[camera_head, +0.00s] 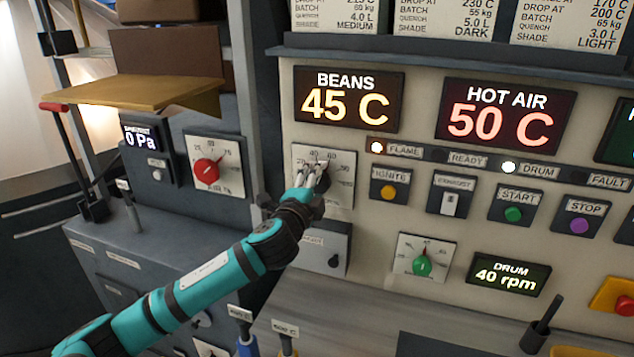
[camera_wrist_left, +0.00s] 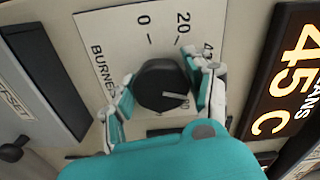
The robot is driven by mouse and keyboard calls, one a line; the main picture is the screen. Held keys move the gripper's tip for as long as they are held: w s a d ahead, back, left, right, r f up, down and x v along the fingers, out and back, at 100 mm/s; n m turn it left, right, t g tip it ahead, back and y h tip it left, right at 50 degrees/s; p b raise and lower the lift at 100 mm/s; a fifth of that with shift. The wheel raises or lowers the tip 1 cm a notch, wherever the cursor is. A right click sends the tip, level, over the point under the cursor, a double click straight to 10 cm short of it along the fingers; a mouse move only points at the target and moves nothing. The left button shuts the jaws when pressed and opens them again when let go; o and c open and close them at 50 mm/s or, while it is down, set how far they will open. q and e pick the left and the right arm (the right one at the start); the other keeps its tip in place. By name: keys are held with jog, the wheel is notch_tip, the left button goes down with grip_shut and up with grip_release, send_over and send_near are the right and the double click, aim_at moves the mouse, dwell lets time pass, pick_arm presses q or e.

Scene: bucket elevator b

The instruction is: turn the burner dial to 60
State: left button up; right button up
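The burner dial (camera_wrist_left: 160,84) is a black round knob with a white pointer line on a white scale plate (camera_head: 340,188). In the wrist view the pointer aims right and slightly down, past the 40 mark; the number it aims at is hidden by a finger. My left gripper (camera_head: 314,178) has its fingers on either side of the knob, and they appear to press on it; the wrist view also shows this grip (camera_wrist_left: 160,92). In the head view the fingers cover most of the knob. My right gripper is not in view.
The BEANS display (camera_head: 347,100) reads 45 C and the HOT AIR display (camera_head: 505,122) 50 C. The FLAME lamp (camera_head: 377,147) is lit. A red dial (camera_head: 206,171) is left, a green dial (camera_head: 422,265) lower right. The ignite button (camera_head: 389,192) sits close to the right.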

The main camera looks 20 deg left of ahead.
pick_arm(q)
jog(key=o, duration=0.4)
jog(key=shift+c, duration=0.2)
jog(key=s, duration=1.2)
jog(key=shift+a, duration=0.2)
